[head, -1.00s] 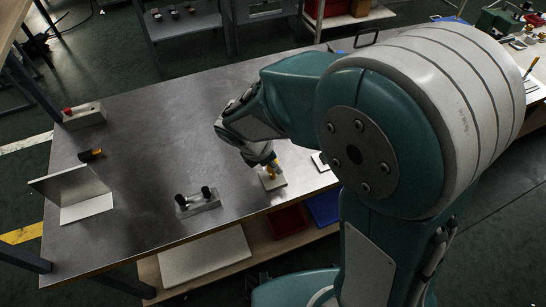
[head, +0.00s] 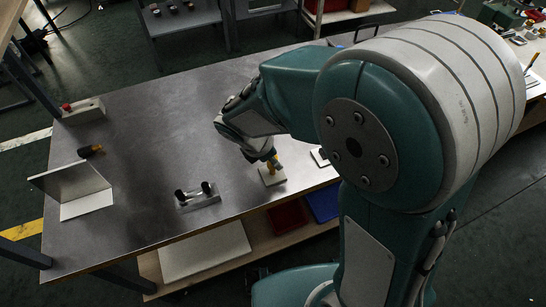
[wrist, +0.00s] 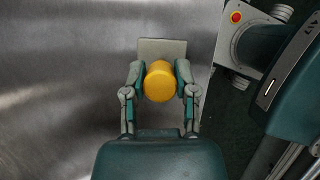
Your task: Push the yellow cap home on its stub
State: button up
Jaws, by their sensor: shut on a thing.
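The yellow cap (wrist: 160,82) is between the two fingers of my gripper (wrist: 160,88) in the wrist view, and the gripper is shut on it. The cap also shows as a small yellow piece (head: 271,166) in the head view, under my gripper. Below it is a pale square base plate (wrist: 162,46) on the metal table, also seen in the head view (head: 272,178). The stub is hidden by the cap, so I cannot tell how far the cap sits on it.
A grey block with two black knobs (head: 198,196) stands left of the plate. An angled metal bracket (head: 88,190), a black and orange piece (head: 91,151) and a box with a red button (head: 82,112) are at the table's left. The middle of the table (head: 160,130) is clear.

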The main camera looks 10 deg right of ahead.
jog(key=shift+f, duration=1.65)
dwell(0.5)
jog(key=o, duration=1)
jog(key=v, duration=1.2)
jog(key=s+d+r+m+t+y, duration=0.1)
jog(key=s+d+r+m, duration=0.2)
jog(key=d+m, duration=0.2)
jog(key=s+d+r+m+t+y, duration=0.1)
jog(key=s+d+r+m, duration=0.2)
jog(key=m, duration=0.7)
jog(key=s+d+r+m+t+y, duration=0.2)
jog(key=s+d+r+m, duration=0.1)
jog(key=s+d+m, duration=0.2)
jog(key=shift+d+r+m, duration=0.15)
jog(key=shift+d+m, duration=0.8)
jog(key=shift+m, duration=0.35)
